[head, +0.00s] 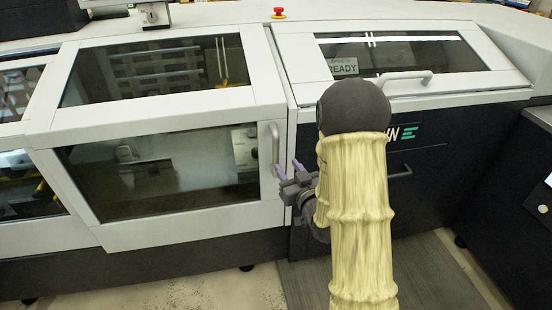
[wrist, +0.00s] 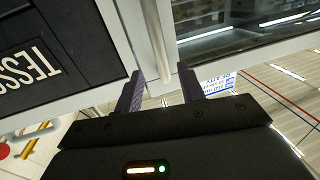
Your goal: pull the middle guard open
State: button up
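The middle guard (head: 180,107) is a white-framed panel with two dark windows, and it looks closed. Its pale upright bar handle (head: 275,148) is on its right edge. My gripper (head: 289,169) is just right of the handle's lower end, its purple fingertips pointing at the guard. In the wrist view my gripper (wrist: 160,80) has its two fingers apart, with the handle (wrist: 156,35) running between and beyond the tips. I see no finger touching it. The guard's frame and window (wrist: 235,30) fill the upper right of the wrist view.
A right-hand guard (head: 400,60) with its own handle (head: 405,80) and a READY screen (head: 344,66) adjoins. A dark lettered panel (wrist: 55,55) lies left in the wrist view. A red stop button (head: 278,12) is on top. Floor (head: 200,290) in front is clear.

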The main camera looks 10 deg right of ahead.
aim_at(277, 153)
jog(key=w, duration=0.3)
jog(key=w+a, duration=0.1)
jog(key=w, duration=0.2)
jog(key=w+p, duration=0.1)
jog(key=w, duration=0.1)
jog(key=shift+w+a, duration=0.4)
grip_shut()
